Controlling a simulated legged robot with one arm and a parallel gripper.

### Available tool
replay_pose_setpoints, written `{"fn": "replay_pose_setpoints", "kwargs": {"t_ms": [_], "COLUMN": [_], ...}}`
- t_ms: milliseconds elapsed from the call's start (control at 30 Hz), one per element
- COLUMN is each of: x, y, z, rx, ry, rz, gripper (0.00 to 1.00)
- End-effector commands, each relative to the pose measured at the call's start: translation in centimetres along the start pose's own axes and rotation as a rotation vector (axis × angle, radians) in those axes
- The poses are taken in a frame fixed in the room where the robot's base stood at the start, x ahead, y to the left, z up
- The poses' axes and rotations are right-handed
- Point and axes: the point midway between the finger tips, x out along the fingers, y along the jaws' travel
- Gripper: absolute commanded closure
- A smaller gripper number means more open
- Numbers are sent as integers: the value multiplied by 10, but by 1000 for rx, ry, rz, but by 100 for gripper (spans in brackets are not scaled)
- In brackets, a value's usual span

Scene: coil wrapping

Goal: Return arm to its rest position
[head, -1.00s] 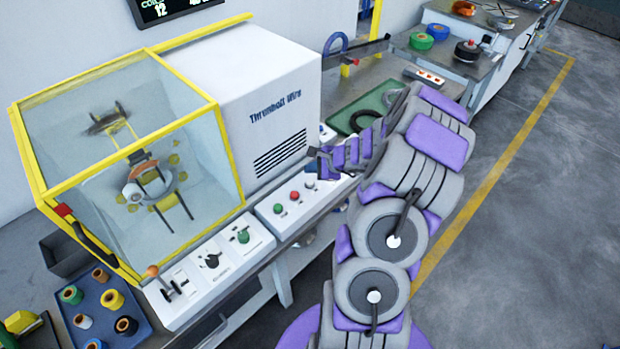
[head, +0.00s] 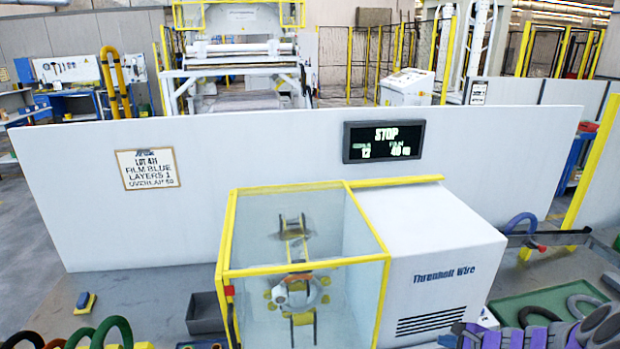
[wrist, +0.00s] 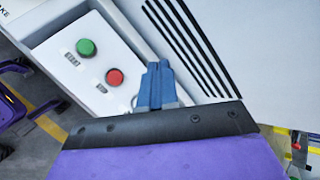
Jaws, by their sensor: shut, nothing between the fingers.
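My arm shows only partly in the head view, as purple and grey links cut off by the bottom right corner, in front of the white Threnholt Wire housing (head: 425,285). In the wrist view my gripper (wrist: 155,72) is shut, its narrow blue fingers together with nothing between them. They point toward the base of the white housing with black vent slots (wrist: 215,30). Beside them is a white control box (wrist: 85,60) with a green button (wrist: 86,47) and a red button (wrist: 115,76). Whether the fingers touch anything cannot be told.
The yellow-framed clear guard (head: 300,255) holds a ring and spindle. A green tray (head: 545,302) with dark coils lies at right, close to my arm. A white partition (head: 90,210) carries a screen reading STOP (head: 384,141). A dark bin (head: 204,312) stands left of the guard.

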Motion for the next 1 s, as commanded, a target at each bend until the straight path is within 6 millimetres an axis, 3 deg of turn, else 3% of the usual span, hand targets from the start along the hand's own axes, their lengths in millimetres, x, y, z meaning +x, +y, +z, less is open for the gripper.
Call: {"fn": "replay_pose_setpoints", "kwargs": {"t_ms": [33,200,400,500,600,733,867,1000], "x": [-1,-14,-46,-67,-91,-126,-163,-204], "y": [-4,11,56,86,119,159,196,227], "z": [32,141,238,271,296,314,317,306], "rx": [-76,-364,-686,-839,-985,-1167,-1335,-1498], "ry": [-37,-178,-315,-365,-404,-435,-442,-418], "rz": [19,127,278,365,454,577,705,842], "gripper": [100,100,100,100,100,100,100,100]}}
